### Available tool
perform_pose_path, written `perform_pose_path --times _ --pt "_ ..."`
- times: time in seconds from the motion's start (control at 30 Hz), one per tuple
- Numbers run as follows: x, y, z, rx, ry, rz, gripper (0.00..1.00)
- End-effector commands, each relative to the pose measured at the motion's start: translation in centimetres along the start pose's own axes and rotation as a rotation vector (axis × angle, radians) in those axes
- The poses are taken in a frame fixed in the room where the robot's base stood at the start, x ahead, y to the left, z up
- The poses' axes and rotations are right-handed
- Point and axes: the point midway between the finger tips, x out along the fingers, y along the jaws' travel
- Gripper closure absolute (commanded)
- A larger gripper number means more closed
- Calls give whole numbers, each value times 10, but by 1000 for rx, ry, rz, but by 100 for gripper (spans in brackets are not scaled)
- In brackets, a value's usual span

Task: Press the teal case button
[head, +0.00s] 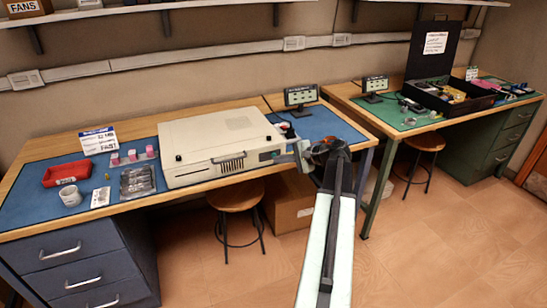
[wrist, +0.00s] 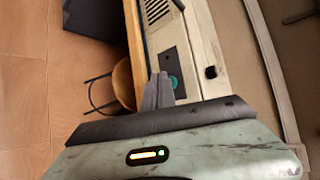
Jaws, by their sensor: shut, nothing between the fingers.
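The teal button (wrist: 174,82) is on a dark panel on the front of a beige computer case. In the wrist view it is partly hidden behind my gripper (wrist: 158,88), whose fingers are shut and empty. The fingertips point at the panel just left of the button; I cannot tell whether they touch. In the head view the beige case (head: 222,132) lies flat on the left bench, with the dark panel (head: 267,156) at its right front. My gripper (head: 281,158) is close in front of that panel.
A red tray (head: 67,174), a grey cup (head: 70,196) and small pink boxes stand left of the case. A stool (head: 237,196) and a cardboard box (head: 289,205) are under the bench. A second bench with a black box (head: 449,97) is at right. Floor in front is clear.

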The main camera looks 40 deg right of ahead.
Motion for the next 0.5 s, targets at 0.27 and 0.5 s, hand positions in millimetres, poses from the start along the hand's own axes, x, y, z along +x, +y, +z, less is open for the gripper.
perform_pose_path --times 0.27,0.5 --pt "2 -2 -2 0 0 0 100" --pt "4 -3 -3 0 0 0 100"
